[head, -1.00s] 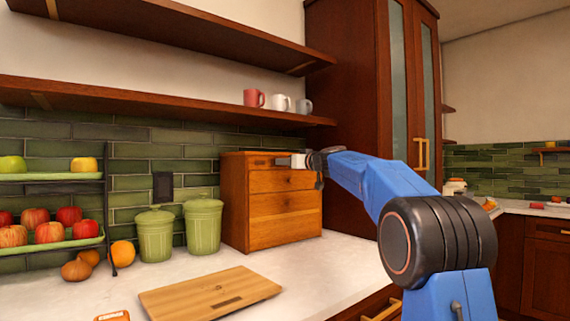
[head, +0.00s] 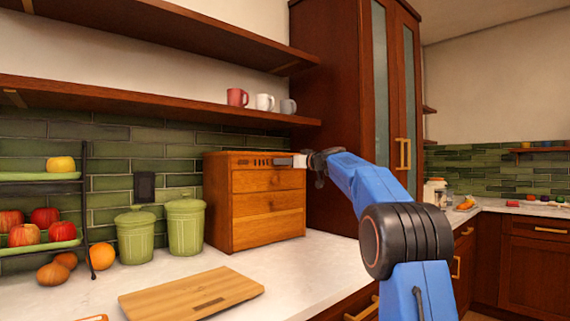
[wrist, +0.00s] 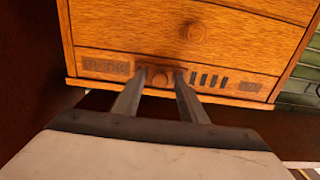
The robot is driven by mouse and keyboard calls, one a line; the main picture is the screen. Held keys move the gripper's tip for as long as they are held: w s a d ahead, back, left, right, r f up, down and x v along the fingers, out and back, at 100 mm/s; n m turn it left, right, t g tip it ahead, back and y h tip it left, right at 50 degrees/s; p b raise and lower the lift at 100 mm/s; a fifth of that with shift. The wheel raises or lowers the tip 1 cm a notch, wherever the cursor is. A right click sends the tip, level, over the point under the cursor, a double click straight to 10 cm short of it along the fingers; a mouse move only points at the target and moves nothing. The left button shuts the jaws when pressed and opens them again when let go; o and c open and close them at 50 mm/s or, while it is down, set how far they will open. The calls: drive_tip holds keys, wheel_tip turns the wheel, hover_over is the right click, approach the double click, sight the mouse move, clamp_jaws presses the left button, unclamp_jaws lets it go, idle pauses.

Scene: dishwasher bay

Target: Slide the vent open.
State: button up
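The vent is a strip along the top front of a wooden drawer box (head: 254,205) on the counter. In the wrist view, where the box appears upside down, the vent strip (wrist: 240,86) shows a row of dark open slots (wrist: 209,81) to the right of a small round knob (wrist: 160,79). My gripper (wrist: 161,76) has one finger on each side of this knob, close against it. The fingers hide the knob's edges. In the head view my gripper (head: 299,160) is at the right end of the vent strip.
Two green canisters (head: 186,226) stand left of the box. A cutting board (head: 192,293) lies in front on the white counter. A tall dark cabinet (head: 342,110) stands right behind the box. A shelf with mugs (head: 264,102) hangs above.

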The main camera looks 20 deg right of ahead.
drive_tip(key=v, duration=1.7)
drive_tip(key=shift+s, duration=0.15)
drive_tip(key=shift+s+d, duration=0.1)
